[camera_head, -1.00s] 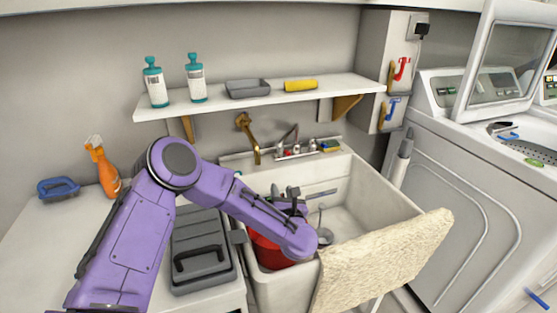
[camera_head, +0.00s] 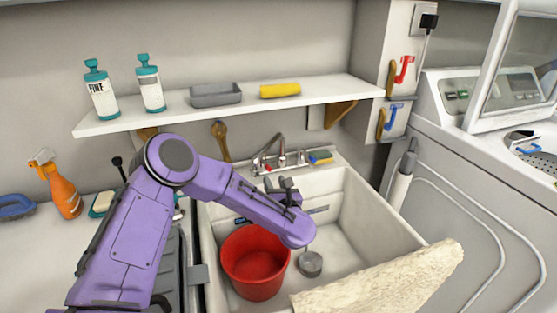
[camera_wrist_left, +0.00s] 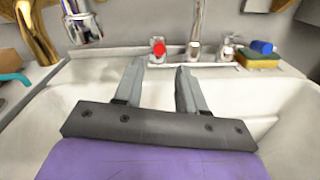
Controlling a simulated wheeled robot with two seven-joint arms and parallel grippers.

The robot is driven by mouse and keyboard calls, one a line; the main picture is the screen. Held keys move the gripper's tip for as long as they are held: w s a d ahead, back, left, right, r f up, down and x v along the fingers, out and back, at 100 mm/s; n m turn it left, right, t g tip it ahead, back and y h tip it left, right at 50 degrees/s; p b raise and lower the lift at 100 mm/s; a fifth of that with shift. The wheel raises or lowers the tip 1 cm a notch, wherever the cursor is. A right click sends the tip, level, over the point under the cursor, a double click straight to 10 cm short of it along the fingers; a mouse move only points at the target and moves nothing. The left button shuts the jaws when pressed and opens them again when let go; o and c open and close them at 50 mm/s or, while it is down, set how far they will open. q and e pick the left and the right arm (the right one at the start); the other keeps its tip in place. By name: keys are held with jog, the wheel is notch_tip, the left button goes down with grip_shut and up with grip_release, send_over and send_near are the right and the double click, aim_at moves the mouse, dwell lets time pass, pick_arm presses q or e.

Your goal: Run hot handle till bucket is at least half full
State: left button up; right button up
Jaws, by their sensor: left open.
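The red bucket (camera_head: 256,262) stands upright in the left part of the white sink (camera_head: 380,215). Its visible inside is red, and I cannot make out any water. The chrome faucet (camera_head: 270,150) is at the sink's back edge. A handle with a red top (camera_wrist_left: 158,46) is in the left wrist view, taken as the hot handle. My left gripper (camera_head: 288,185) is above the sink, right of the bucket. In the wrist view its fingers (camera_wrist_left: 158,74) are apart and empty, pointing towards the red-topped handle, which shows just beyond the gap. My right gripper is not in view.
A yellow-green sponge with a blue item (camera_wrist_left: 260,54) lies right of the handles. A metal cup-like strainer (camera_head: 310,264) sits in the sink. A beige towel (camera_head: 385,280) hangs over the front rim. A shelf (camera_head: 240,105) runs above, and a washing machine stands right.

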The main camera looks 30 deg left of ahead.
aim_at(267, 165)
pick_arm(q)
jog(key=p+x, duration=0.1)
jog(key=x, duration=0.8)
jog(key=shift+w+d+r, duration=0.1)
jog(key=shift+r, duration=0.05)
jog(key=shift+w+a+r, duration=0.1)
jog(key=shift+a, duration=0.25)
grip_shut()
